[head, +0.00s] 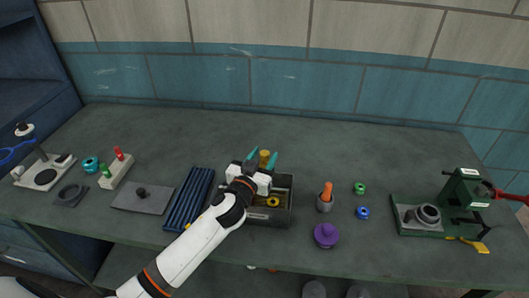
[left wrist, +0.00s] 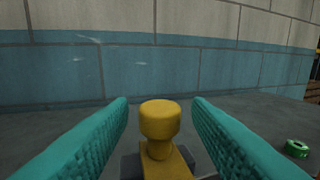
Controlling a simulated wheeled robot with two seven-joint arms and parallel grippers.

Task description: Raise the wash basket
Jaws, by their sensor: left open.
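A yellow knob on a post (head: 264,156) stands at the back of a dark grey open tank (head: 268,219) near the middle of the bench. Yellow parts show inside the tank, but I cannot clearly make out the basket, as my gripper and arm cover part of it. My left gripper (head: 262,163) is above the tank's back left part, its teal fingers open. In the left wrist view the yellow knob (left wrist: 160,121) stands between the open fingers, with a gap on each side. My right gripper is not in view.
A blue ribbed tray (head: 190,199) lies left of the tank. A grey cup with an orange-handled tool (head: 326,197) and a purple knobbed object (head: 326,235) stand to its right. A green press (head: 462,200) is at far right. The bench's back strip is clear.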

